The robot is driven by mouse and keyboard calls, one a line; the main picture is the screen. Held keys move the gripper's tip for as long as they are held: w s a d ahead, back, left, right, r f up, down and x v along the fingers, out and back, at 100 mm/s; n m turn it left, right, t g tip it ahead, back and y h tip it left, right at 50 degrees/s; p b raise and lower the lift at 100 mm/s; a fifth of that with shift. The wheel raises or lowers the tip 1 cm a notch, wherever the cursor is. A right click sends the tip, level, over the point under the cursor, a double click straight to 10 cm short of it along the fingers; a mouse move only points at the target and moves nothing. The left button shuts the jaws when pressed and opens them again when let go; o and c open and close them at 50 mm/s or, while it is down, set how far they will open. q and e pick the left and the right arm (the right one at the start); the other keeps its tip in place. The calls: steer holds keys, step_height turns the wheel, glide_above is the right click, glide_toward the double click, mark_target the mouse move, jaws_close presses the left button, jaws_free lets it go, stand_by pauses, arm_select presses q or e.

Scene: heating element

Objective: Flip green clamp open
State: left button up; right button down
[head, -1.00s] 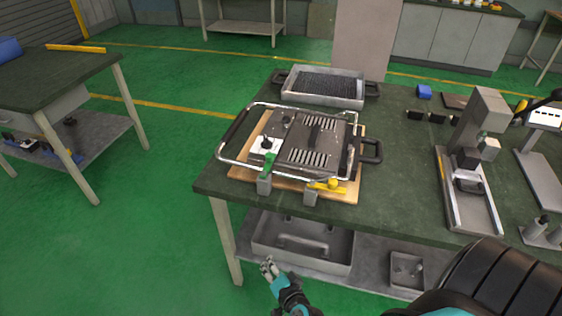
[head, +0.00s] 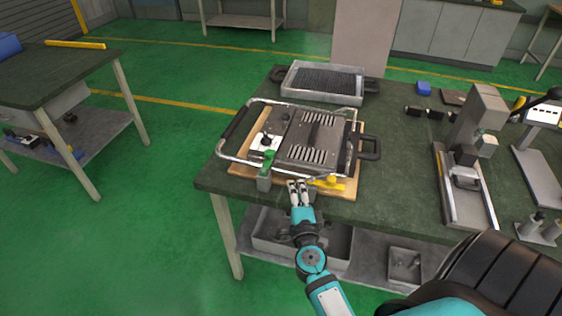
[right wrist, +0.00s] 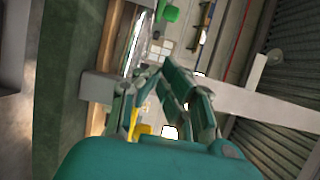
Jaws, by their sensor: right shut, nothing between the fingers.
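The green clamp (head: 268,162) sits at the front left of the wooden board, its green lever standing up at a slant above a grey block. A green part also shows at the top of the right wrist view (right wrist: 169,12). The yellow clamp (head: 328,183) is to its right, with its lever lying roughly flat. My right gripper (head: 298,187) is shut and empty at the front edge of the board, between the two clamps and close to the yellow one. It covers part of the yellow clamp's block. My left gripper is not in view.
The metal device (head: 313,142) with a bent tube frame rests on the wooden board (head: 346,192). A grey tray (head: 323,83) stands behind it. A press-like stand (head: 470,165) is on the right. Bare green tabletop (head: 405,175) lies between.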

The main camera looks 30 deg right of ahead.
mark_target(268, 159)
steer(key=x, duration=0.7)
steer(key=shift+w+d, duration=0.15)
steer(key=shift+w, duration=0.2)
steer(key=w, duration=0.1)
steer(key=w+a+b, duration=0.1)
steer(key=w, duration=0.1)
steer(key=shift+w+f, duration=0.1)
steer(key=shift+w+a, duration=0.1)
steer(key=shift+w, duration=0.25)
